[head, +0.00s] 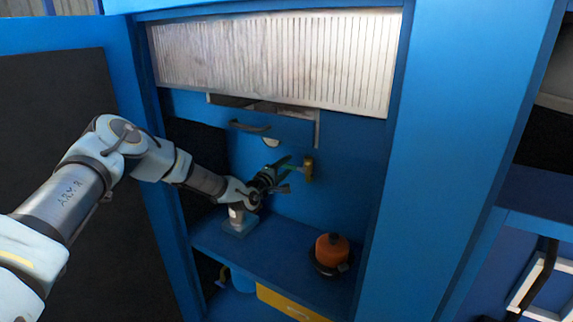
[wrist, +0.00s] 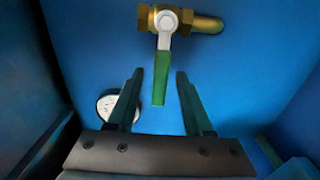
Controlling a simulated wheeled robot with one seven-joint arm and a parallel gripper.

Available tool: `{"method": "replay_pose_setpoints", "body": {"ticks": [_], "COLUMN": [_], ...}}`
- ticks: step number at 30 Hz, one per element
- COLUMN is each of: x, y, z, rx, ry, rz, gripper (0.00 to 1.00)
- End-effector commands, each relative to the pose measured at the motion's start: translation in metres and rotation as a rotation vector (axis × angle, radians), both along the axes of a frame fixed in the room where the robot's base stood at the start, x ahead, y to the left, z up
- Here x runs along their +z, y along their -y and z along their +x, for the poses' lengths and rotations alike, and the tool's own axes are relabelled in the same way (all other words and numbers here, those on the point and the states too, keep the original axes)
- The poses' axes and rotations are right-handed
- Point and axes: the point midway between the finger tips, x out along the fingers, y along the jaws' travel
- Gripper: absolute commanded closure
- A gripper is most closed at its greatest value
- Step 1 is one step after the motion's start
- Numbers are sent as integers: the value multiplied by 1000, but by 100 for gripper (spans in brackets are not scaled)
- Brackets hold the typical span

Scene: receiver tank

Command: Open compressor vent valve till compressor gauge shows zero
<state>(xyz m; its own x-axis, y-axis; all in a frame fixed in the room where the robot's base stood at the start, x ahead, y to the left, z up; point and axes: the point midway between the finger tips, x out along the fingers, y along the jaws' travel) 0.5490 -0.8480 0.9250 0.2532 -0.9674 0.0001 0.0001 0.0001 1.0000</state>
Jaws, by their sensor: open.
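The vent valve is a brass body (wrist: 210,24) with a green lever handle (wrist: 160,82) on the blue back panel. In the wrist view the lever hangs down from its pivot, between the tips of my open gripper (wrist: 158,78), with a gap on both sides. In the head view the brass valve (head: 307,169) is just right of my gripper (head: 280,176), and the green lever reaches toward the fingers. A white round gauge (wrist: 122,108) is partly hidden behind the left finger; its reading cannot be made out.
Blue cabinet walls stand close on both sides. An orange-topped object (head: 332,250) sits on the shelf (head: 275,258) below right of my gripper. A dark handle (head: 250,127) and a ribbed metal panel (head: 275,60) are above. A yellow box (head: 290,304) is below the shelf.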

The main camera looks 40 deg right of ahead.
Motion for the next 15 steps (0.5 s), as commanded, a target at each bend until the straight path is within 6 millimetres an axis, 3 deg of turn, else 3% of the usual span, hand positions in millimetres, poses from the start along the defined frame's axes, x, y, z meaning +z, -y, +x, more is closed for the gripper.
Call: {"method": "replay_pose_setpoints", "body": {"ticks": [10, 15], "x": [0, 0], "y": [3, 3], "z": [1, 1], "rx": [0, 0], "ry": [0, 0], "rz": [0, 0], "gripper": [49, 68]}}
